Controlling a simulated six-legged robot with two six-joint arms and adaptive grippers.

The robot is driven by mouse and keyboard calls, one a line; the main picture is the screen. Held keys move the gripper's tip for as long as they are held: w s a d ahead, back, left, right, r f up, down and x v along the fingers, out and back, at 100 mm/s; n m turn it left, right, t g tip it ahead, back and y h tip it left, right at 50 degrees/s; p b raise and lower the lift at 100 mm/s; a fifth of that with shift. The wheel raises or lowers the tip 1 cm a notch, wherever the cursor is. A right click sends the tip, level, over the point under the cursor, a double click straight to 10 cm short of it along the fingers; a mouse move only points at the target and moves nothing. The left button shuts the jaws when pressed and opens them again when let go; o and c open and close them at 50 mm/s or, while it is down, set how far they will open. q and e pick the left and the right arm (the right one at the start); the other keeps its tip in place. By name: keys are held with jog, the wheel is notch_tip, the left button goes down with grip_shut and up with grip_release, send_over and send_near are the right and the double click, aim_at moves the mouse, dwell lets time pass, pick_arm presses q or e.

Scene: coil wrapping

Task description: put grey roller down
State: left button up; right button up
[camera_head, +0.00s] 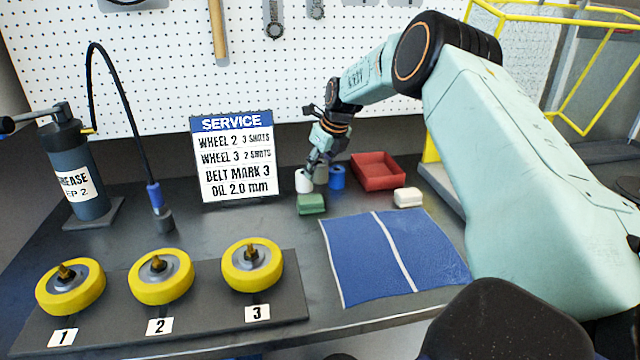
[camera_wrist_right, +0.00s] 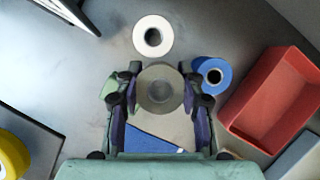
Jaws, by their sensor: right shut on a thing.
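The grey roller (camera_head: 321,175) is between the fingers of my right gripper (camera_head: 318,160), which is shut on it. In the right wrist view the grey roller (camera_wrist_right: 160,88) is seen end-on between the two fingers (camera_wrist_right: 158,100). It is upright, between a white roll (camera_head: 304,182) and a blue roll (camera_head: 337,178). I cannot tell whether its base touches the bench. The white roll (camera_wrist_right: 153,36) and the blue roll (camera_wrist_right: 213,75) stand close by in the wrist view. My left gripper is not in view.
A red tray (camera_head: 378,170) is right of the rolls. A green block (camera_head: 311,205) and a white block (camera_head: 408,197) lie nearby. A blue mat (camera_head: 365,262) is in front. Yellow wheels (camera_head: 160,277) and a grease pump (camera_head: 82,170) are left; a service sign (camera_head: 232,155) stands behind.

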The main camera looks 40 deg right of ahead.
aim_at(318, 181)
jog(key=f, duration=0.4)
jog(key=shift+a+f+b, duration=0.2)
jog(key=shift+a+b, duration=0.05)
jog(key=shift+b, duration=0.15)
jog(key=shift+w+d+f, duration=0.1)
jog(key=shift+d+f, duration=0.05)
jog(key=shift+d, duration=0.05)
jog(key=o, duration=0.9)
jog(key=shift+o, duration=0.5)
jog(key=shift+a, duration=0.2)
jog(key=shift+d, duration=0.15)
